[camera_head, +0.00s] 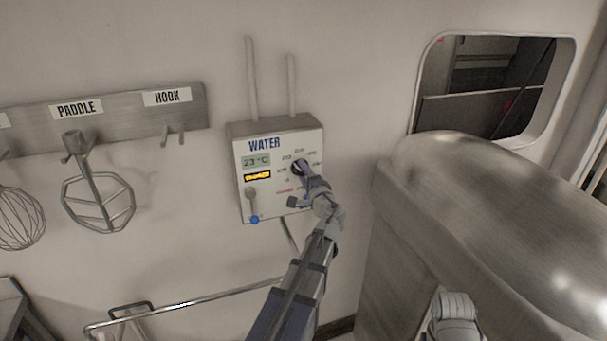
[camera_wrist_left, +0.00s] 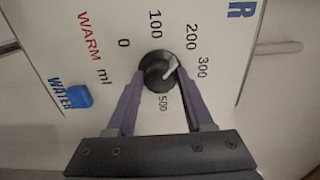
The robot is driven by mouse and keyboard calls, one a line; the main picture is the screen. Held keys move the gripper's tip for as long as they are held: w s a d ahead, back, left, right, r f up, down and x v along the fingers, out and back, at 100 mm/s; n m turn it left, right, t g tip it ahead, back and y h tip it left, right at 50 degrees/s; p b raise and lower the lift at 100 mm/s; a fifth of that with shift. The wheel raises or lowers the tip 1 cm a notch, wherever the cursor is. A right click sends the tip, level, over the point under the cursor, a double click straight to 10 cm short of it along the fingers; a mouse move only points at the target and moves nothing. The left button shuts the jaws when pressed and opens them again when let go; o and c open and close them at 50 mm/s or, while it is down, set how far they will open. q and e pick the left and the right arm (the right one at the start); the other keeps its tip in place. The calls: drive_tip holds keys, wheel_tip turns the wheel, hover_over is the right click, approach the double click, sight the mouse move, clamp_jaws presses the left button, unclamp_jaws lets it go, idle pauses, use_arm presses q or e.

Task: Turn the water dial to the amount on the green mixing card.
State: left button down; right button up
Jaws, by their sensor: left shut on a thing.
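The water dial (camera_head: 298,167) is a dark round knob on the white water panel (camera_head: 272,208) on the wall. In the left wrist view the dial (camera_wrist_left: 156,75) has a white pointer aimed to the upper right, between the 200 and 300 marks. The 0, 100 and 500 marks also show; the 400 mark is hidden behind a finger. My left gripper (camera_head: 307,177) is shut on the dial, its purple fingers on either side of the knob in the left wrist view (camera_wrist_left: 159,84). The green mixing card is not in view.
A paddle (camera_head: 98,196) and a whisk (camera_head: 18,218) hang at the left. A large metal machine (camera_head: 480,210) stands close on the right.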

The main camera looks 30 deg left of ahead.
idle(0.4)
use_arm(q)
drive_tip(key=shift+c, duration=1.4)
unclamp_jaws()
drive_tip(key=v, duration=0.8)
drive_tip(key=shift+a, duration=0.1)
